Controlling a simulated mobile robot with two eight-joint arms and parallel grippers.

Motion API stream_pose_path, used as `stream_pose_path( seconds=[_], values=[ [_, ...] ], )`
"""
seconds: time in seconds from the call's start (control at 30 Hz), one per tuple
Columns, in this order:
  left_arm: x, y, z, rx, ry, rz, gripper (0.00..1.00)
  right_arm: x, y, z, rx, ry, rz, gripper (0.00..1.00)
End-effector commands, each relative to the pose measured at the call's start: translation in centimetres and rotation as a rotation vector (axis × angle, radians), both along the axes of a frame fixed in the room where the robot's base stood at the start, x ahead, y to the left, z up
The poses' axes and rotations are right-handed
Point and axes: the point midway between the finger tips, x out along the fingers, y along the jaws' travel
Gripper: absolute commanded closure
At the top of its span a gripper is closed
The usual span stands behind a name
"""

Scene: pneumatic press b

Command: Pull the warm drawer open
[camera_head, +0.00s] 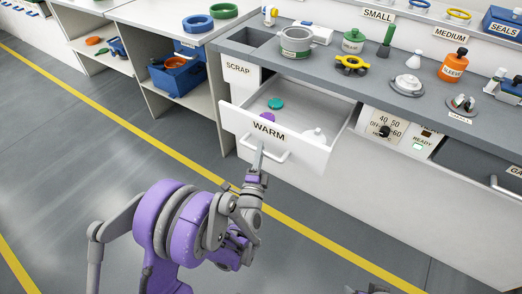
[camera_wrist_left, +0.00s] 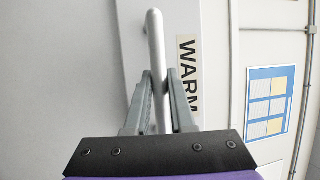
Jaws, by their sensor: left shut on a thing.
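The warm drawer (camera_head: 231,119) is a white drawer with a "WARM" label, and it stands pulled out from the bench front. Inside it I see a teal ring (camera_head: 276,104), a purple piece (camera_head: 267,118) and a white part (camera_head: 314,136). My left gripper (camera_head: 259,158) is at the drawer's bar handle (camera_head: 282,157). In the left wrist view the left gripper (camera_wrist_left: 159,80) has its two fingers on either side of the handle (camera_wrist_left: 156,45), shut on it. The "WARM" label (camera_wrist_left: 188,75) is beside the fingers there.
The grey bench top (camera_head: 375,88) holds a pot (camera_head: 296,41), a yellow wheel (camera_head: 352,65) and an orange bottle (camera_head: 453,66). A dial panel (camera_head: 383,131) is right of the drawer. A shelf with a blue bin (camera_head: 177,78) stands left. The floor in front is clear.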

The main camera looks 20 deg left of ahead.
Motion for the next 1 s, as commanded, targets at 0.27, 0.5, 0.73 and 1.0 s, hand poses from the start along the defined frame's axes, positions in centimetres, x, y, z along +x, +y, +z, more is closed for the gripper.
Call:
stream_pose_path(
  seconds=[0.27, 0.5, 0.73, 1.0],
  values=[
    [0.0, 0.0, 0.0, 0.0, 0.0, -0.001, 0.48, 0.0, 0.0, 0.0, 0.0, 0.0, 0.0, 0.29],
    [0.0, 0.0, 0.0, 0.0, 0.0, 0.0, 0.48, 0.0, 0.0, 0.0, 0.0, 0.0, 0.0, 0.29],
    [-2.0, -0.3, -0.4, 0.0, 0.0, -0.001, 0.48, 0.0, 0.0, -0.1, 0.0, 0.0, 0.0, 0.29],
    [-7.8, -1.0, -1.8, 0.0, 0.001, -0.002, 0.48, 0.3, 0.0, -1.9, 0.0, 0.005, 0.0, 0.29]
  ],
)
